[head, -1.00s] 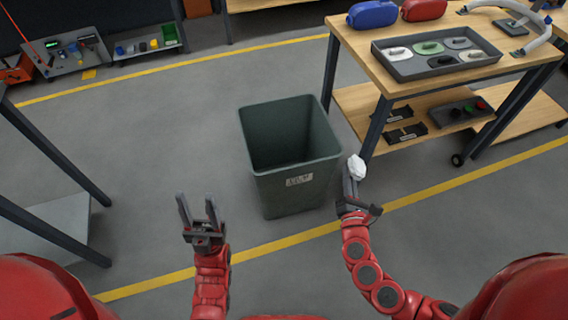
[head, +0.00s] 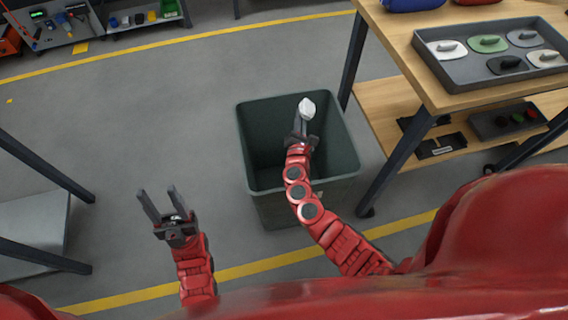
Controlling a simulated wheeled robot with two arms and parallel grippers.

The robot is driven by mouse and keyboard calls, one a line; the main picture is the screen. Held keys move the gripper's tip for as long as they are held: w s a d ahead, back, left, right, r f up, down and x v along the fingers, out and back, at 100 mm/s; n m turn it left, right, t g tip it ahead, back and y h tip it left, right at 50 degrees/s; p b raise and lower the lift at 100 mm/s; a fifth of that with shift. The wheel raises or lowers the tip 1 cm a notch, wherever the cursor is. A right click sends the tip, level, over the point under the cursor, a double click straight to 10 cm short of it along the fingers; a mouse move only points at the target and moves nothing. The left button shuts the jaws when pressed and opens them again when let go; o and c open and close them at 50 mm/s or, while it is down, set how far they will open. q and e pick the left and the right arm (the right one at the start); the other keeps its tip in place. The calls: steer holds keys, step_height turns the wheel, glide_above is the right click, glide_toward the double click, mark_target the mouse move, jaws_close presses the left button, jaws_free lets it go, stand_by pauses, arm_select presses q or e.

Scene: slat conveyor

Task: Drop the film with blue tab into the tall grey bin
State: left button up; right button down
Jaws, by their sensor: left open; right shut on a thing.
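The tall grey bin (head: 268,205) stands open on the floor in the middle of the head view, looking dark grey-green. My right gripper (head: 304,120) is over the bin's opening and is shut on a small crumpled whitish film (head: 307,107). No blue tab shows on the film at this size. How high the film is above the rim is hard to tell. My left gripper (head: 161,205) is open and empty, to the left of the bin and apart from it.
A wooden workbench (head: 405,45) with a grey tray (head: 455,75) of lidded pieces stands right of the bin. A lower shelf (head: 375,100) holds dark trays. A table with dark legs (head: 45,165) is at the left. Floor between is clear.

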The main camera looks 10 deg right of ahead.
steer(key=shift+w+a+f, duration=0.2)
steer(key=shift+w+f, duration=0.05)
steer(key=shift+f, duration=0.15)
steer(key=shift+f+b, duration=0.2)
steer(key=shift+b, duration=0.1)
step_height(320, 180, down, 5)
steer(key=b, duration=0.5)
steer(key=shift+f, duration=0.15)
steer(key=c, duration=0.9)
jaws_free()
steer(key=shift+c, duration=0.2)
steer(key=shift+s, duration=0.1)
steer(key=p+v, duration=0.1)
steer(key=v, duration=1.6)
